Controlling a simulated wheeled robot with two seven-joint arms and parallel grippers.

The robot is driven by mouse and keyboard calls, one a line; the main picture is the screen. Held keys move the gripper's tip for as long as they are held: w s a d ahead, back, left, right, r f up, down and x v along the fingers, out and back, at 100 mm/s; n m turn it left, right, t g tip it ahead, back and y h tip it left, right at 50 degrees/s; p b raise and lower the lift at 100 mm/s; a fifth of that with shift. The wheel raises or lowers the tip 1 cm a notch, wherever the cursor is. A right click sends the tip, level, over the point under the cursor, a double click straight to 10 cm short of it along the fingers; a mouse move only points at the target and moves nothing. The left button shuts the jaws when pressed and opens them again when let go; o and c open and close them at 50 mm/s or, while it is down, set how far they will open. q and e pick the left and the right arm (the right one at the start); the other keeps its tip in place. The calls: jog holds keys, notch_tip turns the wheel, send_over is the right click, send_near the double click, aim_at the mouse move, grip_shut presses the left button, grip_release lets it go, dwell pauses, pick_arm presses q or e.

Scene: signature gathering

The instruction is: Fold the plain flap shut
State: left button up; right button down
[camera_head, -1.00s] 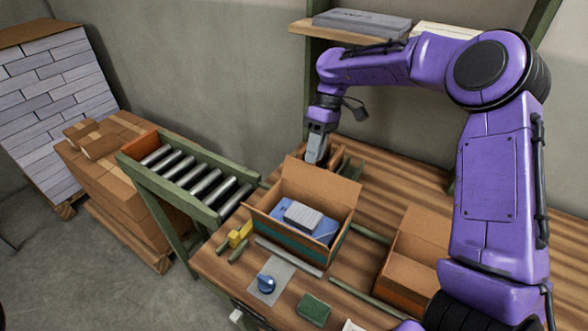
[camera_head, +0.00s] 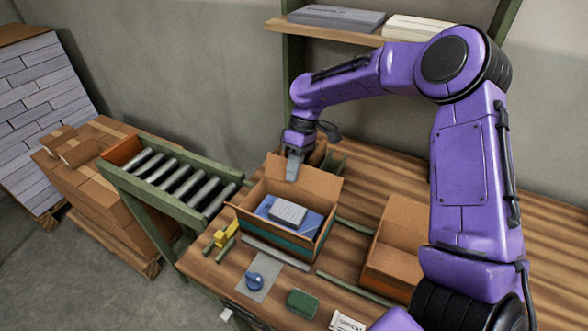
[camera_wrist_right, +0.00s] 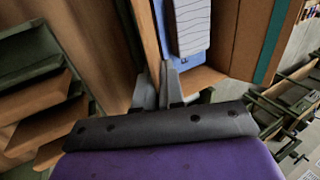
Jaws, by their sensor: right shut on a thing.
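An open cardboard box (camera_head: 318,248) with a teal band stands on the wooden table. Its brown flaps are raised or spread out. My right gripper (camera_head: 292,174) points down at the box's back edge and is shut on a plain brown flap (camera_head: 318,182) there. In the right wrist view the two grey fingertips (camera_wrist_right: 158,74) close over the edge of the cardboard. A blue folder (camera_head: 308,224) with a light grey pad (camera_head: 287,213) on it lies inside the box. The fingers hide the part of the flap between them. My left gripper is not in view.
A second open box (camera_head: 398,250) stands to the right. A roller conveyor (camera_head: 178,183) is at the left. A yellow item (camera_head: 228,233), a blue round-topped item (camera_head: 254,281) and a green block (camera_head: 302,303) lie in front. Green rails run along the table.

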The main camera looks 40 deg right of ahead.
jog(key=shift+r, duration=0.1)
jog(key=shift+s+a+r+t+h+p, duration=0.1)
jog(key=shift+a+t+h+p, duration=0.1)
jog(key=shift+h+p, duration=0.2)
jog(key=shift+a+r+t+h+p, duration=0.1)
jog(key=shift+t+h+p, duration=0.1)
jog(key=shift+h+p, duration=0.2)
jog(key=shift+s+a+t+h+p, duration=0.2)
jog(key=shift+t+h+p, duration=0.25)
jog(key=shift+h, duration=0.15)
jog(key=shift+s+a+t+h+p, duration=0.15)
jog(key=shift+t+h+p, duration=0.1)
jog(key=shift+h, duration=0.2)
jog(key=shift+w+a+t+h+p, duration=0.15)
jog(key=shift+h+p, duration=0.1)
jog(key=shift+h, duration=0.2)
jog(key=shift+s+a+f+t+h+p, duration=0.1)
jog(key=shift+s+a+t+h+p, duration=0.15)
jog(key=shift+t+h, duration=0.4)
jog(key=shift+h, duration=0.25)
